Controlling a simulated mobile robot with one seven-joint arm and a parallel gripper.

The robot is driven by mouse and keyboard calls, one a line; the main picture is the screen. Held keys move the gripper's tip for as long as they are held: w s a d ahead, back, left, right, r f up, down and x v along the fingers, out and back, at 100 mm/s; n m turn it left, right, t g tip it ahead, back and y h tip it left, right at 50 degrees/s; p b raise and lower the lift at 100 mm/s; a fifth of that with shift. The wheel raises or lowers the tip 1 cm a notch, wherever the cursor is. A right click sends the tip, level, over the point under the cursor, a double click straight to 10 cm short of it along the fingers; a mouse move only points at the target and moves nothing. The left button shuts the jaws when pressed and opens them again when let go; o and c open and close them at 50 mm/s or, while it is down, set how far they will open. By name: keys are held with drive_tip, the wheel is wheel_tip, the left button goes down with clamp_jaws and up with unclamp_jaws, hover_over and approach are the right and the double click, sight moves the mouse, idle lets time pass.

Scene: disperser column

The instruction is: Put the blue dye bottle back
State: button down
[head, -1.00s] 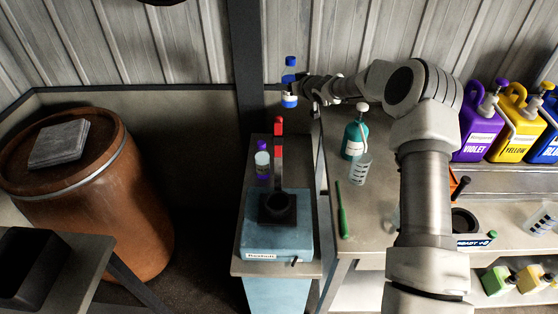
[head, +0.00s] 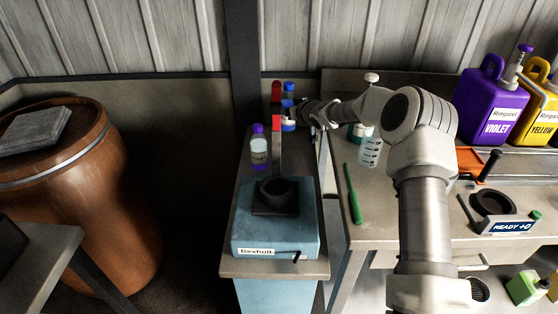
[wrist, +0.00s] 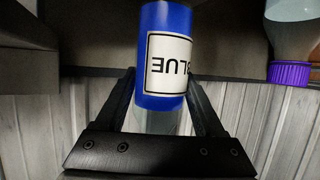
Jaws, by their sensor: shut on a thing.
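The blue dye bottle (head: 288,123) is upright, clear-bodied with blue bands, a white label and a blue cap, in the head view. My gripper (head: 297,116) is shut on it from the right. In the wrist view the bottle (wrist: 166,50) shows upside down, its label reading BLUE, between the two black fingers of my gripper (wrist: 165,100).
A purple-capped bottle (head: 259,148) stands left of the post, close to the held bottle. On the right bench are a clear graduated beaker (head: 370,152), a green stick (head: 354,195) and a violet jug (head: 490,105). A wall runs behind.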

wheel_tip(320, 180, down, 10)
drive_tip(key=b, duration=0.2)
drive_tip(key=shift+f+b, duration=0.1)
drive_tip(key=shift+b, duration=0.25)
drive_tip(key=shift+f, duration=0.2)
unclamp_jaws()
